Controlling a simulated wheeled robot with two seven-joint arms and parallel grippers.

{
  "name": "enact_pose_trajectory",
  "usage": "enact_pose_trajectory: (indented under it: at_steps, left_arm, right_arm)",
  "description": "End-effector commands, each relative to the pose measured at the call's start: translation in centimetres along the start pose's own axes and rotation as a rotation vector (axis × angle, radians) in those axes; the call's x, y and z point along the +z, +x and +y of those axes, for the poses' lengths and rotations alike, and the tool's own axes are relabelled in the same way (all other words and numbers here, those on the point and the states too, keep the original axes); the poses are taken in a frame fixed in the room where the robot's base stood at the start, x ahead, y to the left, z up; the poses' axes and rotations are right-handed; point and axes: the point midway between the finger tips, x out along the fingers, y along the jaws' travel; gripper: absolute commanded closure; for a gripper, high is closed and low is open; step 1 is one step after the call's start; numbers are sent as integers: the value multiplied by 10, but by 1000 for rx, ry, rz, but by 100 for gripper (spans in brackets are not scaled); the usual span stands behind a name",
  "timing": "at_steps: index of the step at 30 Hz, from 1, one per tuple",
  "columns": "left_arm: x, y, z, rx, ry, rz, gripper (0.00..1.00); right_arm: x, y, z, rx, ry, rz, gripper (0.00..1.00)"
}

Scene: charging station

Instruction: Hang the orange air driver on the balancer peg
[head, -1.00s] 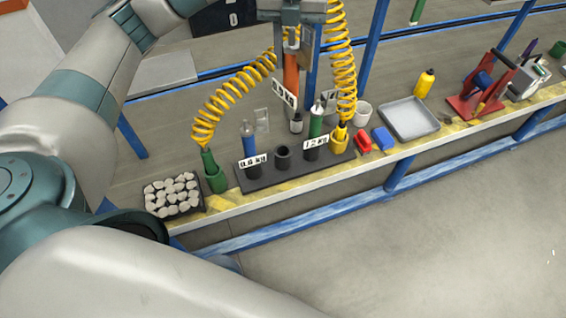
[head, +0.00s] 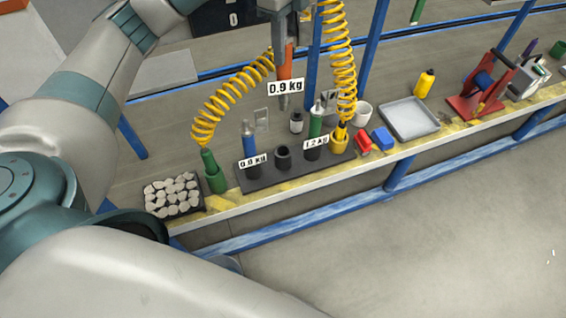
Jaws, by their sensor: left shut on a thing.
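The orange air driver (head: 286,62) hangs roughly upright above the bench at the top middle of the head view. It has a grey lower end and a white tag (head: 285,86) reading 0.9 kg. My left gripper (head: 288,42) is shut on the upper part of the driver; the fingers partly hide it. The black rack (head: 320,163) below holds a blue driver (head: 249,139) and a green driver (head: 316,124). Its middle socket (head: 283,157) is empty. I cannot make out the balancer peg. My right gripper is not in view.
Yellow coiled hoses (head: 226,101) hang on both sides of the driver, down to a green holder (head: 215,180) and a yellow holder (head: 339,141). A tray of stones (head: 172,193), a grey tray (head: 409,118) and a red clamp stand (head: 477,98) are on the bench.

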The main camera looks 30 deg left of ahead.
Motion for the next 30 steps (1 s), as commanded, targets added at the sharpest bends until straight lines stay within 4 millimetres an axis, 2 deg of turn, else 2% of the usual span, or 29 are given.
enact_pose_trajectory:
  at_steps: [7,22,26,30]
  left_arm:
    - [3,-2,-2,0,-134,2,100]
    - [4,-1,-2,1,-154,2,100]
    - [3,4,-2,2,-152,3,100]
    - [3,18,-2,4,-152,3,100]
  right_arm:
    - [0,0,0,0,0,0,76]
    - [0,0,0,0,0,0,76]
    - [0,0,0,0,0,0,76]
    - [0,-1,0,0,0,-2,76]
